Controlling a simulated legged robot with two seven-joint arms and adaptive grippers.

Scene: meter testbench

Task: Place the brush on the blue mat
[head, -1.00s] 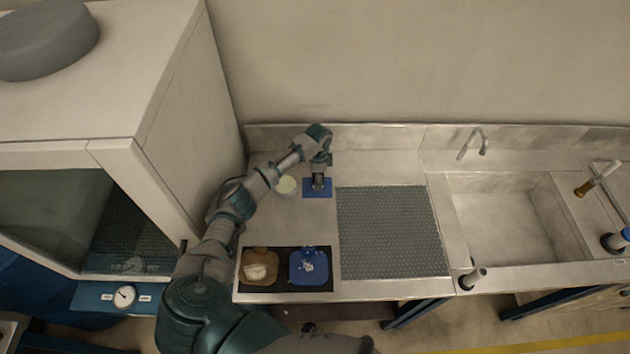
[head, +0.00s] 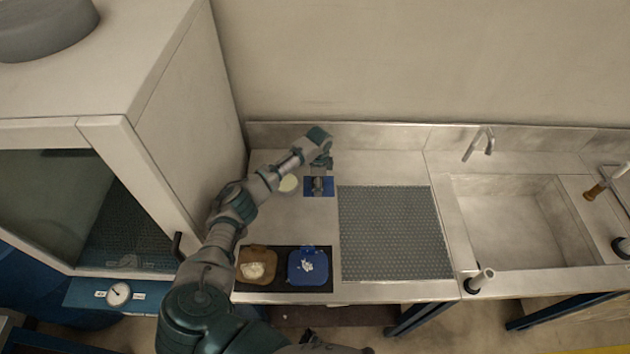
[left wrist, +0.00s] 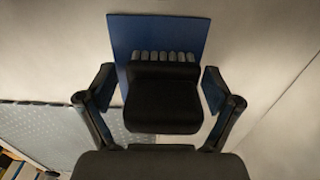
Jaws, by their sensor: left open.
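The blue mat (head: 308,191) lies on the bench at the back, near the bench's left end. It also shows at the top of the left wrist view (left wrist: 190,35). The black brush (left wrist: 163,95), with a row of grey bristles, shows over the mat in the wrist view. In the head view the brush (head: 318,186) is a small dark shape on the mat. My left gripper (left wrist: 160,90) is open, with one finger on each side of the brush and gaps between. Contact between brush and mat is hard to judge. My right gripper is out of view.
A dark tray (head: 283,284) at the front left holds a brown container (head: 256,265) and a blue container (head: 307,267). A perforated grey panel (head: 395,233) and a sink (head: 515,225) lie to the right.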

